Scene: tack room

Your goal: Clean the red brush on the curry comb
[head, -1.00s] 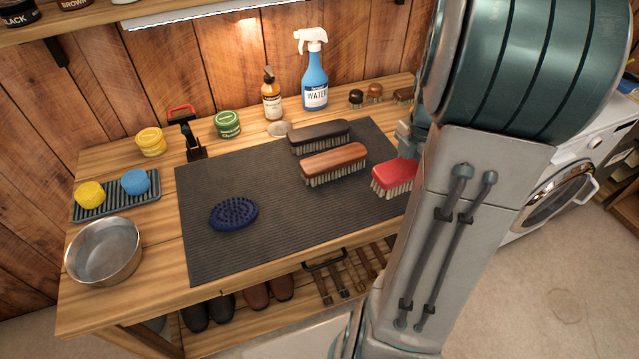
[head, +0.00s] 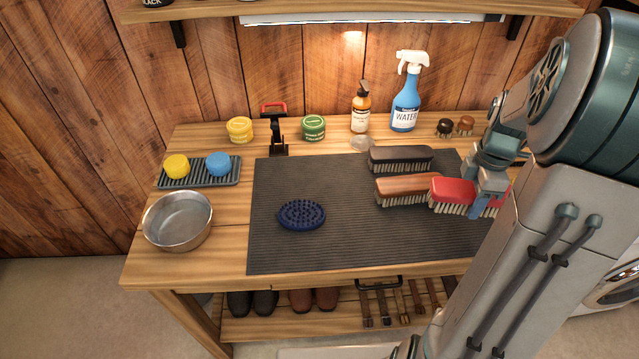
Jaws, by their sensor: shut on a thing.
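The red brush (head: 451,191), with pale bristles facing down, is at the right side of the dark mat. My gripper (head: 484,190) is shut on its right part and hides some of it. I cannot tell whether the bristles touch the mat. The curry comb (head: 301,214), dark blue and oval with nubs on top, lies on the left half of the mat, well to the left of my gripper.
A brown brush (head: 403,189) and a black brush (head: 400,158) stand close by the red one. The ribbed mat (head: 340,245) is clear around the comb. A metal bowl (head: 178,220) and a sponge tray (head: 236,175) are at left. A spray bottle (head: 405,95) stands behind.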

